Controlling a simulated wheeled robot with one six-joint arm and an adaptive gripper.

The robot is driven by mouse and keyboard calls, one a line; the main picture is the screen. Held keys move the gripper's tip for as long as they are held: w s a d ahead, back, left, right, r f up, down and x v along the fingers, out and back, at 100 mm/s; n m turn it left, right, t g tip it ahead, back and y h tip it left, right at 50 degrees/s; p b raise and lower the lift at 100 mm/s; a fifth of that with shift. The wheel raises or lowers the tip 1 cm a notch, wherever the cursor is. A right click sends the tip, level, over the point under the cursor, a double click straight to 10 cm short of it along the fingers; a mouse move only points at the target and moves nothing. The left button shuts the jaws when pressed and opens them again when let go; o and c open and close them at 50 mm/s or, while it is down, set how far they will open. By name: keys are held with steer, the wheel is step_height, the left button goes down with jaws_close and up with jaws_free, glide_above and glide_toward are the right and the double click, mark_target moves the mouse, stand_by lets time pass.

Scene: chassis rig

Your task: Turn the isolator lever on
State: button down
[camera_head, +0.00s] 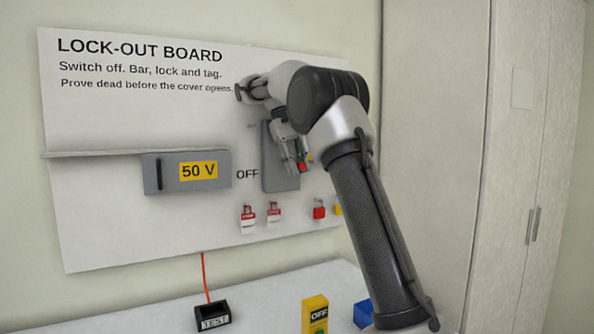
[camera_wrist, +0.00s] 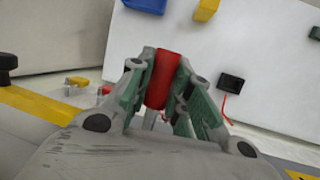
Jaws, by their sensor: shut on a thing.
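The isolator (camera_head: 277,176) is a grey box on the lock-out board, with "OFF" lettered at its left. Its red lever handle (camera_head: 306,160) shows at my gripper's fingertips in the head view. In the wrist view the red lever (camera_wrist: 163,80) stands between the fingers of my gripper (camera_wrist: 160,82), which is shut on it. My gripper (camera_head: 302,163) is in front of the isolator's lower right part. My arm hides the area right of the isolator, and any "ON" lettering is not visible.
Red padlocks and tags (camera_head: 248,219) hang below. On the bench (camera_head: 265,290) are a black TEST box (camera_head: 212,316), a yellow OFF block (camera_head: 315,313) and a blue block (camera_head: 363,313). A tall cabinet (camera_head: 440,130) stands at the right.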

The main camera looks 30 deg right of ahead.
steer(key=shift+r, duration=0.1)
stand_by(0.4)
steer(key=c, duration=1.3)
jaws_free()
